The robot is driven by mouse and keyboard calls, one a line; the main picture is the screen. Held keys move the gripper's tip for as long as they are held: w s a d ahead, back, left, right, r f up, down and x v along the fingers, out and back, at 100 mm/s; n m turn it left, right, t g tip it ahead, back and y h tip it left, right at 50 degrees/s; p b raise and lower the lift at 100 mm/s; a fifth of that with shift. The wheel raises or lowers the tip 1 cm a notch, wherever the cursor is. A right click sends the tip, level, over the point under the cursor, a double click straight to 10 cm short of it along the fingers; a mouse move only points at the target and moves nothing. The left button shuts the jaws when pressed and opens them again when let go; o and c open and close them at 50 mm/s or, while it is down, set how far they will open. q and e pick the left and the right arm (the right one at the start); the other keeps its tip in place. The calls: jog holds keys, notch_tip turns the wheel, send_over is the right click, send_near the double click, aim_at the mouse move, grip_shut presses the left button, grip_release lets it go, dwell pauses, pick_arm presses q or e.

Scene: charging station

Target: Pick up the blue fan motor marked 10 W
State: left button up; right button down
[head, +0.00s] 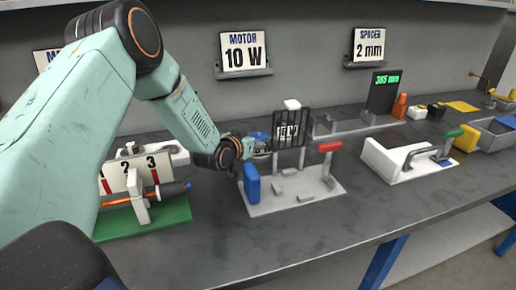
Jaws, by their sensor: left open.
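My left gripper (264,146) is open at the left edge of a black barred guard (292,128). A small blue rounded thing (260,136) shows right at its fingers, partly hidden by them. It may be the blue fan motor, but no marking on it can be read. I cannot tell whether the fingers touch it. A sign reading MOTOR 10 W (244,51) hangs on the wall above a small dark ledge (244,72). My right gripper is not in view.
The guard stands on a grey fixture plate (268,207) with a blue block (251,184) and a red-handled clamp (329,147). A green-based stand (170,214) is at left. A white fixture (378,157) is at right. The bench front is clear.

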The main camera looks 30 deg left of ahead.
pick_arm(q)
jog(key=shift+w+d+r, duration=0.15)
jog(key=shift+w+d, duration=0.05)
jog(key=shift+d, duration=0.1)
jog(key=shift+a+f, duration=0.25)
jog(key=shift+a, duration=0.15)
jog(key=shift+c, duration=1.2)
jog(key=shift+d+r, duration=0.2)
jog(key=shift+d, duration=0.1)
jog(key=c, duration=0.5)
jog(key=shift+a+f, duration=0.1)
jog(key=shift+a, duration=0.1)
jog(key=c, duration=0.4)
jog(key=shift+d, duration=0.1)
jog(key=c, duration=0.3)
